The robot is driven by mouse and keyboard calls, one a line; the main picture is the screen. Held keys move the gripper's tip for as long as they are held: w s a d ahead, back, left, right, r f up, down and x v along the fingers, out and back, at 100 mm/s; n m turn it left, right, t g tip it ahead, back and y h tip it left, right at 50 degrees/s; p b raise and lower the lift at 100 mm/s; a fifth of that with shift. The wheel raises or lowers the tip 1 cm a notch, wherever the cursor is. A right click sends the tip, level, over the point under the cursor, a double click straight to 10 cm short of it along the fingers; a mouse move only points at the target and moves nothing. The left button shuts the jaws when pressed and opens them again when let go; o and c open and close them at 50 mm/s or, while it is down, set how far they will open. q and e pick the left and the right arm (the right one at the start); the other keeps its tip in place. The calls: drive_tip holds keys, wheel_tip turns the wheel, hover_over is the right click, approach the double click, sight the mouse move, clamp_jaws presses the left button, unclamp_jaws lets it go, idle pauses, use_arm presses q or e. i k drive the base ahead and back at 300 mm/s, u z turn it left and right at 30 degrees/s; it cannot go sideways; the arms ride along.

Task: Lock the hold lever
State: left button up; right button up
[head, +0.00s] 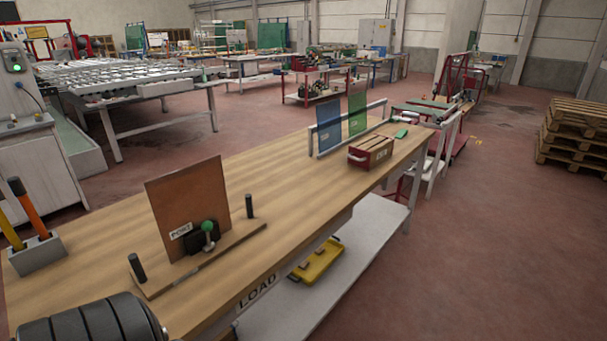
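A small lever with a green ball knob (207,226) stands in front of a black block (196,241) on a wooden fixture board (185,275). Its short pale shaft points roughly upward. I cannot tell from this view whether it is locked. Behind it, a brown tinted pane (188,195) stands upright on the board, with a white "POINT"-like label (180,231) near its lower left.
Two dark upright pegs (137,267) (249,206) stand on the board beside the pane. A grey holder (37,254) with yellow and orange handles is at the left. The tabletop between is clear.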

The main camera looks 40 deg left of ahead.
sight(207, 226)
drive_tip(key=i, duration=2.1)
drive_tip(key=u, duration=3.1)
